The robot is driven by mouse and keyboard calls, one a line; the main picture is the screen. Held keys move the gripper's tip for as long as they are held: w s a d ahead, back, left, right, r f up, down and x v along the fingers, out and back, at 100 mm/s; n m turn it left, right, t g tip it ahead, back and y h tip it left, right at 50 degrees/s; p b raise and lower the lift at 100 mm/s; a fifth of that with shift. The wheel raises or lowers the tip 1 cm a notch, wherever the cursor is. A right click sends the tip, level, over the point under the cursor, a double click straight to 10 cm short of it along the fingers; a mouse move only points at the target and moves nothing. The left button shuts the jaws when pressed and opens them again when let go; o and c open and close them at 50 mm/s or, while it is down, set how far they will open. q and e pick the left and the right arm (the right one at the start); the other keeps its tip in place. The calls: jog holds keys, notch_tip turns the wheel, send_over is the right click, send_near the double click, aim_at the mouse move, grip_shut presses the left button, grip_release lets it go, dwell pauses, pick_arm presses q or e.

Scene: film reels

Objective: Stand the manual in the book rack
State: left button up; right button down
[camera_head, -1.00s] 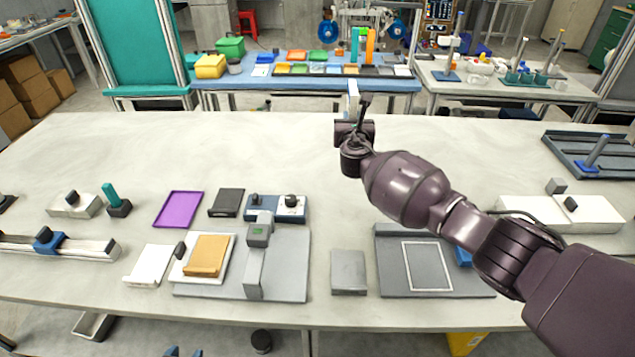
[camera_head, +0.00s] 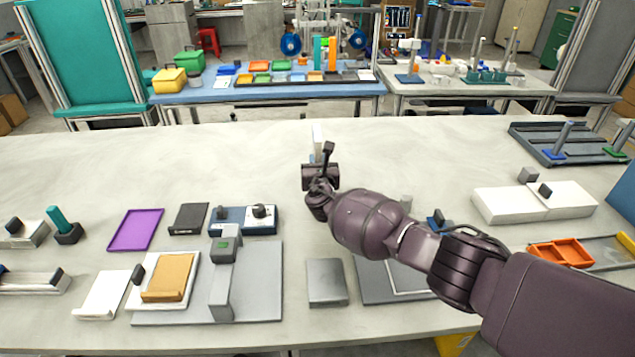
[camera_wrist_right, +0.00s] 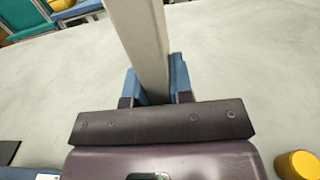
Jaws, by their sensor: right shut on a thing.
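The manual (camera_head: 318,138) is a pale, thin slab held upright in my right gripper (camera_head: 318,160), above the far middle of the long pale table. In the right wrist view the manual (camera_wrist_right: 143,35) rises between the blue fingertips of the shut right gripper (camera_wrist_right: 153,88). Upright green and orange book-like slabs (camera_head: 332,55) stand on the blue bench beyond, apart from the manual. The book rack's own frame cannot be made out clearly there. My left gripper is out of view.
The blue bench (camera_head: 222,94) also bears several coloured trays and boxes, with a gap before it. On the pale table (camera_head: 420,160) are a purple tray (camera_head: 136,230), grey plates, and an orange tray (camera_head: 562,253) at right. The table's far middle is mostly clear.

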jog(key=shift+f, duration=0.3)
notch_tip(320, 180, down, 4)
jog(key=shift+f+b, duration=0.15)
jog(key=shift+b, duration=0.85)
jog(key=shift+f, duration=0.45)
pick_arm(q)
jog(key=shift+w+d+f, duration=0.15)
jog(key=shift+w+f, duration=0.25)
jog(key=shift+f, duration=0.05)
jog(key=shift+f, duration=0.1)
pick_arm(e)
jog(key=shift+b, duration=0.3)
jog(key=c, duration=1)
grip_release()
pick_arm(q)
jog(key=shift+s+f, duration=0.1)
